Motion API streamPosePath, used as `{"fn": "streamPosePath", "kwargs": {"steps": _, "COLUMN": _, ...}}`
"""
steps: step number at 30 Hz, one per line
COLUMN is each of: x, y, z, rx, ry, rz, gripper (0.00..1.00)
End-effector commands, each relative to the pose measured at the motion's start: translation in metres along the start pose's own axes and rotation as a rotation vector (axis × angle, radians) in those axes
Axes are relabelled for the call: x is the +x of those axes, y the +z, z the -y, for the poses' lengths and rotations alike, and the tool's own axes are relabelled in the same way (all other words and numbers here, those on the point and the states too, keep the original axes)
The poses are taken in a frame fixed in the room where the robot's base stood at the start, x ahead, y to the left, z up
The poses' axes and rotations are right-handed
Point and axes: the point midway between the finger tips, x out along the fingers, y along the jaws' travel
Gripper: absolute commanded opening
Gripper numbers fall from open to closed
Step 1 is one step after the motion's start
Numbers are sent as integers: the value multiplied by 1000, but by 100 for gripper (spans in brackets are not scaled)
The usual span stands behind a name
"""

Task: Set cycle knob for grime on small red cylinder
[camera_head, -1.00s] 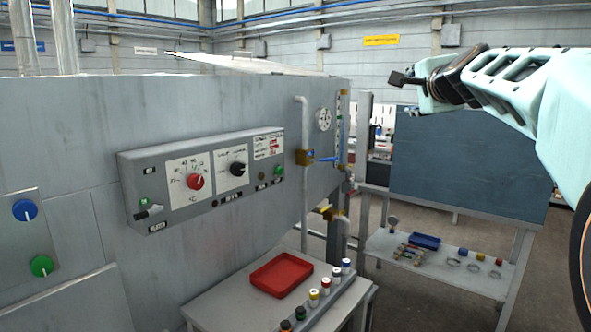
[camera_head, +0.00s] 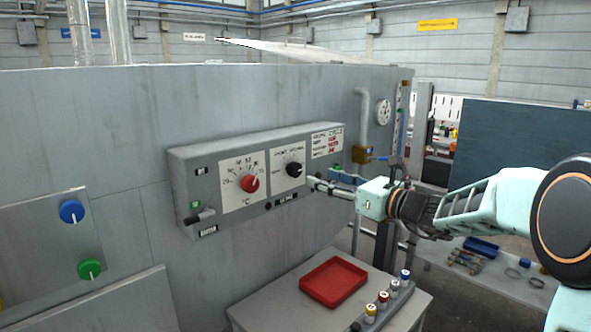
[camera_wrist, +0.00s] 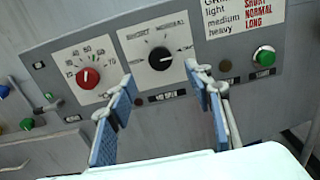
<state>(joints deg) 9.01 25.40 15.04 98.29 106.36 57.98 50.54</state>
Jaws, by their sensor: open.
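The black cycle knob (camera_head: 294,170) sits on a white dial plate on the grey control panel. It shows in the wrist view (camera_wrist: 160,58) ahead of and between my fingers; its exact pointer setting is too small to read surely. My gripper (camera_head: 325,180) is open and empty, just right of the knob in the head view, and its blue-padded fingers frame the knob in the wrist view (camera_wrist: 160,85). The chart (camera_wrist: 243,15) pairs light with SHORT, medium with NORMAL, heavy with LONG. A small red-marked cylinder (camera_head: 383,300) stands in the row on the table; its grime is unreadable.
A red temperature knob (camera_wrist: 88,78) is left of the black knob, and a green button (camera_wrist: 263,56) is at right. A lever (camera_head: 200,217) sticks out at the panel's lower left. A red tray (camera_head: 333,281) lies on the table below. A pipe (camera_head: 361,120) stands behind my gripper.

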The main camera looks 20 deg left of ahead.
Motion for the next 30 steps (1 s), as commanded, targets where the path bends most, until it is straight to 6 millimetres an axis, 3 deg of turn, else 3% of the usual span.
{"fn": "streamPosePath", "kwargs": {"steps": 9, "x": 62, "y": 0, "z": -2, "rx": -3, "ry": 4, "rz": -2, "gripper": 47}}
{"fn": "streamPosePath", "kwargs": {"steps": 15, "x": 86, "y": 0, "z": 0, "rx": -4, "ry": 0, "rz": -3, "gripper": 47}}
{"fn": "streamPosePath", "kwargs": {"steps": 27, "x": 94, "y": -1, "z": 0, "rx": -4, "ry": 0, "rz": -3, "gripper": 47}}
{"fn": "streamPosePath", "kwargs": {"steps": 30, "x": 94, "y": -1, "z": 0, "rx": -5, "ry": 0, "rz": -3, "gripper": 36}}
